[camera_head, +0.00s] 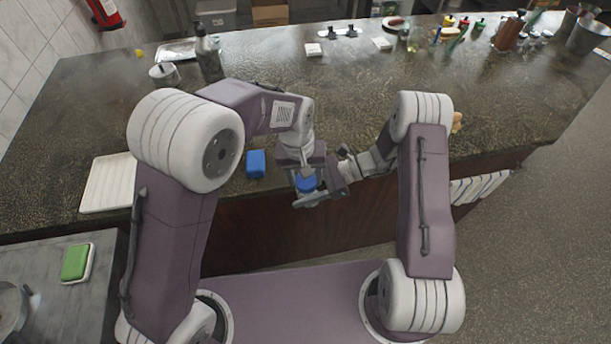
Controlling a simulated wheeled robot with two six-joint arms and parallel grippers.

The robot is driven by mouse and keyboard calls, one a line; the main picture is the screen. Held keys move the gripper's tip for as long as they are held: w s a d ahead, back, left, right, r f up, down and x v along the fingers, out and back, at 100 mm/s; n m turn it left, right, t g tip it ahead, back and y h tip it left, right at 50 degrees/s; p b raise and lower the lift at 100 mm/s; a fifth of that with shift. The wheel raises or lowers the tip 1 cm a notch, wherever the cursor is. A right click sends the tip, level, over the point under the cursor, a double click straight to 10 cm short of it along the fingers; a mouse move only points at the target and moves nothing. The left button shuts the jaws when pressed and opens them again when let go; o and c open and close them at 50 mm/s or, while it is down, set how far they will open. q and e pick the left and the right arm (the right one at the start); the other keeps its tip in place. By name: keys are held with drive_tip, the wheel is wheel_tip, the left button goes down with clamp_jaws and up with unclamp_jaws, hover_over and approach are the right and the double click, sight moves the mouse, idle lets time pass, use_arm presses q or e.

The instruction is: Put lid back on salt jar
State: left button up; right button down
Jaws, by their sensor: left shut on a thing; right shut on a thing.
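My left gripper (305,172) points down in front of the counter's near edge and is shut on a small blue round piece (306,184), which looks like the lid. My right gripper (318,196) comes in from the right, close beside and just below the left one. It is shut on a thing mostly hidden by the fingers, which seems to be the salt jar. The two grippers nearly meet around the blue piece. I cannot tell whether lid and jar touch.
A blue block (256,163) lies on the dark counter (360,80) near its front edge. A white tray (108,184) lies at the left. A pump bottle (208,55) and a metal pot (164,75) stand at the back left. Bottles and utensils crowd the back right. The counter's middle is clear.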

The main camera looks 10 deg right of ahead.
use_arm(q)
drive_tip(key=m, duration=0.6)
drive_tip(key=shift+m, duration=0.3)
drive_tip(key=m, duration=0.9)
drive_tip(key=shift+m, duration=0.3)
drive_tip(key=m, duration=1.2)
drive_tip(key=shift+m, duration=0.3)
drive_tip(key=o, duration=1.6)
drive_tip(key=shift+d, duration=0.1)
drive_tip(key=shift+c, duration=0.2)
